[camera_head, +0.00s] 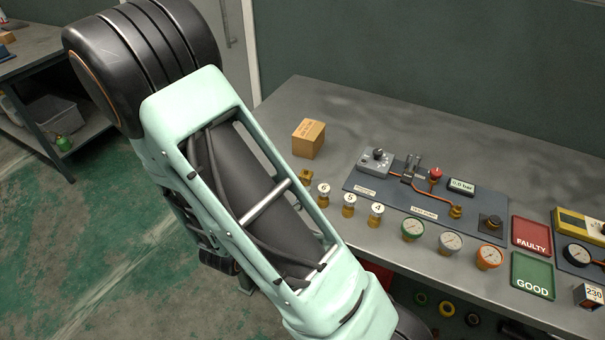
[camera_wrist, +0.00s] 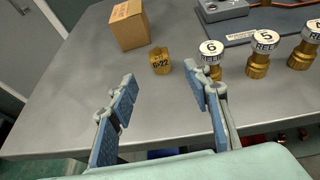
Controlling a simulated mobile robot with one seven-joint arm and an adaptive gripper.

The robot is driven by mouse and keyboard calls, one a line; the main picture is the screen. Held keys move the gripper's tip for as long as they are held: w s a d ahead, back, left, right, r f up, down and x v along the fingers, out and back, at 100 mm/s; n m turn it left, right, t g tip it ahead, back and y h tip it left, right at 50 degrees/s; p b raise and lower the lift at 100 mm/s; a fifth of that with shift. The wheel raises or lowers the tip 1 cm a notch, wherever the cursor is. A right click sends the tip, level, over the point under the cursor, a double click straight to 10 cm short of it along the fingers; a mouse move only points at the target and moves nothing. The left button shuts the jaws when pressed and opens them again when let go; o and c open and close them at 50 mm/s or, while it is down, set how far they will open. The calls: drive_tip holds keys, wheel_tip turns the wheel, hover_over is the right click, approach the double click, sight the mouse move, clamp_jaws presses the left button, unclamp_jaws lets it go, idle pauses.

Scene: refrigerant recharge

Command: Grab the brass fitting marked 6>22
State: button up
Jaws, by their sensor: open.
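The brass fitting marked 6>22 (camera_wrist: 160,61) stands on the grey bench in the wrist view, in front of the cardboard box. My gripper is hidden behind my arm in the head view.
A cardboard box (camera_head: 309,138) stands behind the fitting. Brass pieces with white caps marked 6 (camera_head: 323,195), 5 (camera_head: 349,205) and 4 (camera_head: 376,215) stand to its right. Several gauges (camera_head: 451,243) and red FAULTY (camera_head: 531,235) and green GOOD (camera_head: 532,275) trays lie further right.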

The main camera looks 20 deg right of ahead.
sight(303, 177)
drive_tip(key=x, duration=0.5)
drive_tip(key=shift+w+f, duration=0.1)
drive_tip(key=shift+f, duration=0.05)
drive_tip(key=shift+p+x, duration=0.35)
drive_tip(key=shift+x, duration=2.35)
drive_tip(key=shift+d, duration=0.1)
clamp_jaws()
